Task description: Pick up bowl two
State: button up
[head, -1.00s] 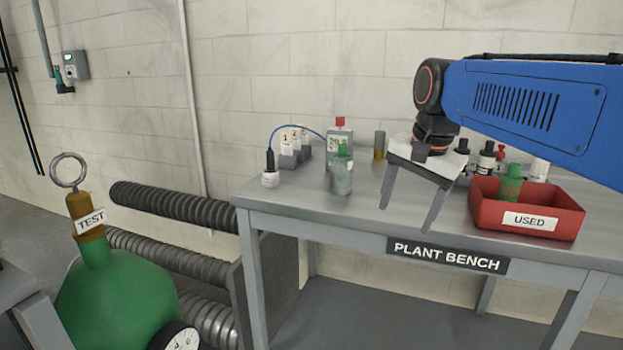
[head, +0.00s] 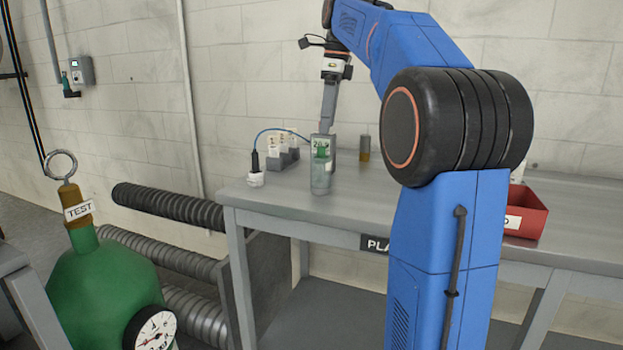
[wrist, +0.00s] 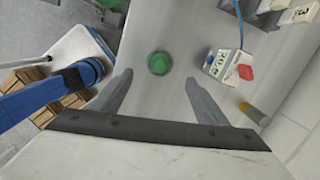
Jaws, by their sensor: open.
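A clear grey cylinder with a green top (head: 320,178) stands upright near the bench's front left part. I take it for the bowl, but I cannot read a number on it. In the wrist view its round green top (wrist: 159,62) shows from above, between and a little beyond the fingertips. My gripper (head: 328,122) points down over the bench, above or behind the cylinder in the head view. In the wrist view its two fingers (wrist: 159,78) are spread, with nothing held between them.
A meter with a red knob (wrist: 244,72) stands close beside the cylinder. A red bin (head: 527,212) is at right. The bench's front left (head: 280,200) is clear.

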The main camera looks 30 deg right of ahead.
aim_at(319, 178)
jog(key=f, duration=0.5)
jog(key=w+a+f, duration=0.1)
jog(key=f, duration=1.1)
jog(key=shift+w+a, duration=0.15)
jog(key=shift+a, duration=0.2)
jog(key=c, duration=1.3)
jog(key=shift+r, duration=0.1)
